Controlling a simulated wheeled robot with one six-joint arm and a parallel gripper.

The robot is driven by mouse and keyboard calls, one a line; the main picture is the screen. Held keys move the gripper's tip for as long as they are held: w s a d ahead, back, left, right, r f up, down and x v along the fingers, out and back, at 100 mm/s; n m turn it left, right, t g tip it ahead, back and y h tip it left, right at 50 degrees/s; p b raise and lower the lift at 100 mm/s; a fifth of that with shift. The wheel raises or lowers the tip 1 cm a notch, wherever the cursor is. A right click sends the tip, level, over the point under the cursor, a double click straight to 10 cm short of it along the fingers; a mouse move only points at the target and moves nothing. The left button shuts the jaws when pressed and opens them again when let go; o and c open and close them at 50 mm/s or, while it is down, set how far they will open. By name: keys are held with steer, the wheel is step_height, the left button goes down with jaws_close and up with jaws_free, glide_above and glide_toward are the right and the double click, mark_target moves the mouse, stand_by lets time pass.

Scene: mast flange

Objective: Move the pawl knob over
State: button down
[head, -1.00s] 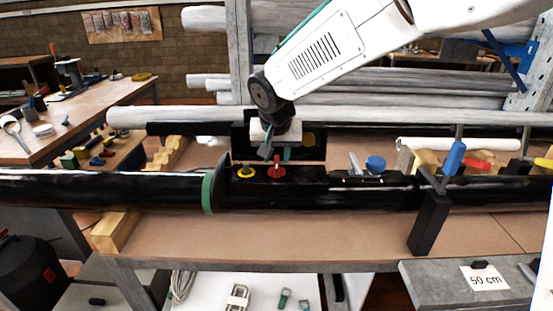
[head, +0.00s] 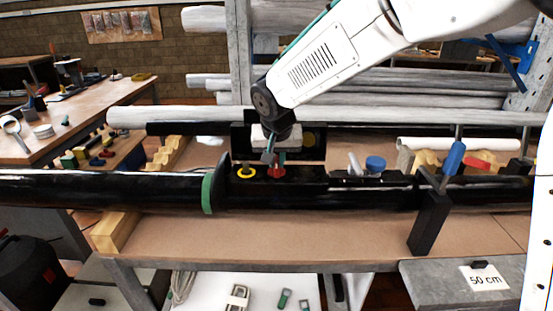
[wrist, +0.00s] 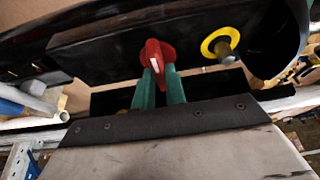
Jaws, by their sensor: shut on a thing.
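The red knob (head: 277,174) sits on top of the black block on the mast, right of the yellow ring (head: 246,173). In the wrist view the red knob (wrist: 156,52) carries a white mark. My gripper (head: 273,158) comes down on the knob from above. In the wrist view the two green fingers of my gripper (wrist: 160,72) are close together and shut on the knob's near part. The fingers hide part of the knob there. The yellow ring (wrist: 221,43) surrounds a metal pin, apart from the fingers.
The black mast tube (head: 110,188) lies along the bench (head: 300,235), with a green-edged flange (head: 208,193) left of the knob. A blue cap (head: 376,163) and a blue-handled clamp (head: 432,210) stand to the right. Grey pipes lie behind. The bench front is mostly clear.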

steer(key=n+y, duration=0.1)
steer(key=n, duration=0.2)
steer(key=shift+d, duration=0.15)
steer(key=n+y, duration=0.1)
steer(key=n, duration=0.1)
steer(key=n+g, duration=0.1)
steer(key=n, duration=0.1)
steer(key=shift+w+n+y, duration=0.1)
steer(key=shift+n+y, duration=0.3)
steer(key=n+g+y, duration=0.1)
steer(key=n, duration=0.3)
steer(key=shift+w+d, duration=0.1)
steer(key=shift+d, duration=0.05)
steer(key=shift+w+n+g+y, duration=0.15)
steer(key=shift+n+g, duration=0.25)
steer(key=shift+n, duration=0.65)
steer(key=shift+s+n+g+y, duration=0.1)
steer(key=shift+n+g+y, duration=0.25)
steer(key=shift+n, duration=0.7)
steer(key=c, duration=1.4)
jaws_free()
steer(key=shift+c, duration=0.2)
